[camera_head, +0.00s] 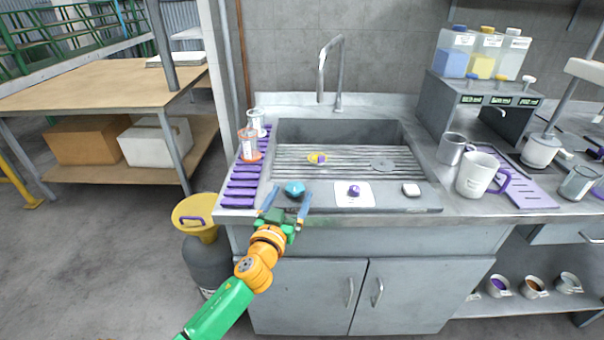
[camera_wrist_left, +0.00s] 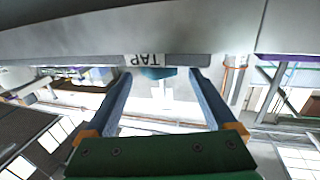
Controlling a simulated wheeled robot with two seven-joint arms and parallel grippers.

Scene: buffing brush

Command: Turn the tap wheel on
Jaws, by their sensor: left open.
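The teal tap wheel (camera_head: 294,188) sits near the front edge of the sink counter, left of the middle. It also shows in the left wrist view (camera_wrist_left: 158,73), beside a label reading TAP (camera_wrist_left: 147,60). My left gripper (camera_head: 288,196) is open in front of the wheel. In the left wrist view its two blue fingers (camera_wrist_left: 160,76) lie on either side of the wheel, with visible gaps. I cannot tell how far the fingertips reach past it. The curved metal tap (camera_head: 338,75) stands behind the basin. My right gripper is not in view.
The sink basin (camera_head: 340,132) has a slatted floor with a small yellow and purple item (camera_head: 317,158). A purple knob (camera_head: 354,190) on a white plate is right of the wheel. A purple rack (camera_head: 243,184) lies left, and mugs (camera_head: 478,174) stand right.

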